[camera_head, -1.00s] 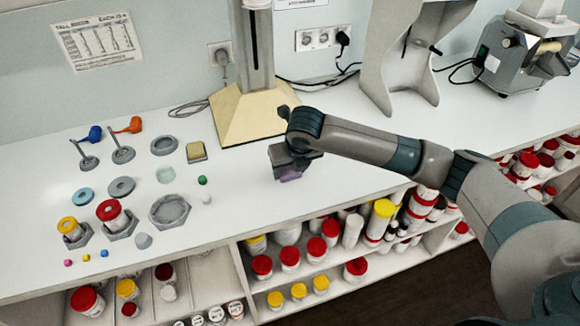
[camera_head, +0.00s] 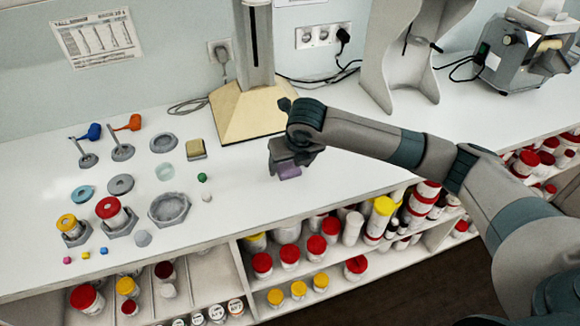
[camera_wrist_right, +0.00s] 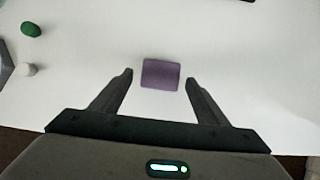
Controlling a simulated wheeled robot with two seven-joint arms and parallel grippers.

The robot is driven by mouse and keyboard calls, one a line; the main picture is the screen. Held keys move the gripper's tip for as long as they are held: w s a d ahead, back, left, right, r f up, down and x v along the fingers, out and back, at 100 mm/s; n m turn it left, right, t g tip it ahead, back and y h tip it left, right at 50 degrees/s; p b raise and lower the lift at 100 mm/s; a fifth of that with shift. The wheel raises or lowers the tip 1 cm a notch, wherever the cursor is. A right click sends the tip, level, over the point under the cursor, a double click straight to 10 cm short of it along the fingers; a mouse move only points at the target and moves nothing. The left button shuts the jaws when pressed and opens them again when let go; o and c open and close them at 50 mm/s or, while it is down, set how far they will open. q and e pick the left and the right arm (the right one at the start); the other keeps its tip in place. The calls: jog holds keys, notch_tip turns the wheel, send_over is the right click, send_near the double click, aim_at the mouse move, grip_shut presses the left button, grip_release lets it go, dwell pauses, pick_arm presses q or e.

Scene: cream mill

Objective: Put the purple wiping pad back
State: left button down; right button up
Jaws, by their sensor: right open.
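The purple wiping pad (camera_wrist_right: 161,74) lies flat on the white worktop in the right wrist view. It also shows in the head view (camera_head: 289,172), partly hidden under my right gripper. My right gripper (camera_wrist_right: 158,76) is open, with one finger on each side of the pad and a gap to each finger. In the head view my right gripper (camera_head: 286,170) points down just above the worktop. My left gripper is not in view.
A beige-based stand (camera_head: 245,112) is close behind my right gripper. A green ball (camera_head: 202,177), a white ball (camera_head: 206,197) and a grey hexagonal dish (camera_head: 170,209) are to the left. The worktop's front edge is near; shelves with red-lidded jars (camera_head: 290,255) lie below.

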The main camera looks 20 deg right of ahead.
jog(key=b+v, duration=0.1)
jog(key=v, duration=0.9)
jog(key=shift+r+b, duration=0.2)
jog(key=shift+b, duration=0.15)
jog(key=shift+s+f, duration=0.1)
jog(key=shift+s, duration=0.05)
